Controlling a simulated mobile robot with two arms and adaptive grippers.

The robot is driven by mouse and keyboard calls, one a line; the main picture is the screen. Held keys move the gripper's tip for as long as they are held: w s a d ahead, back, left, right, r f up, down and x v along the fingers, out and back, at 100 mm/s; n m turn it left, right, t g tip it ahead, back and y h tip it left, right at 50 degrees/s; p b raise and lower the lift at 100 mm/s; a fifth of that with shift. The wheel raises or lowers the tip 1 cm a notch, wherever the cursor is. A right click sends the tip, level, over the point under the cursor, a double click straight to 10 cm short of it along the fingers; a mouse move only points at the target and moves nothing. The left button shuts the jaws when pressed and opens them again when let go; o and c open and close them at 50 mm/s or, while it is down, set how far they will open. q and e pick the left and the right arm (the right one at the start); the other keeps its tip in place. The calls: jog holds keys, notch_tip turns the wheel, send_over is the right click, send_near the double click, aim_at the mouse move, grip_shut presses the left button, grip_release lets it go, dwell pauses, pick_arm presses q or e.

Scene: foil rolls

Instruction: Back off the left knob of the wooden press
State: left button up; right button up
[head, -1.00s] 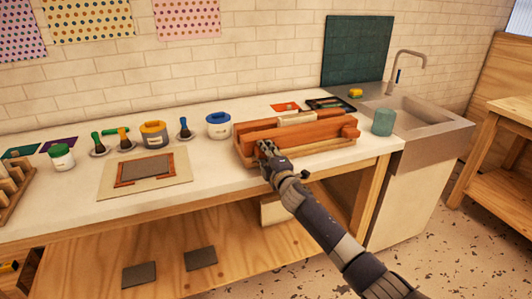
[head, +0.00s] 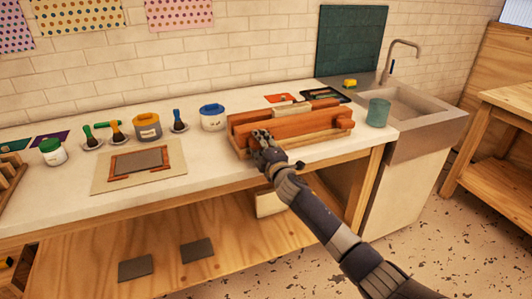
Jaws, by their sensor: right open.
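The wooden press (head: 312,137) lies on the white-topped workbench (head: 214,168), left of the sink. It is a reddish-brown wooden block set in a lighter frame. My right gripper (head: 262,137) is at the front left part of the press, with its fingers open. The left knob is hidden behind the gripper or too small to make out, and I cannot tell whether the fingers touch it. My left gripper is not in view.
A teal cup (head: 378,112) stands right of the press, near the sink (head: 410,103). Further left lies a board with a grey plate (head: 139,161). The bench front between board and press is clear.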

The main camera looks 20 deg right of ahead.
jog(key=s, duration=1.1)
jog(key=shift+s, duration=0.15)
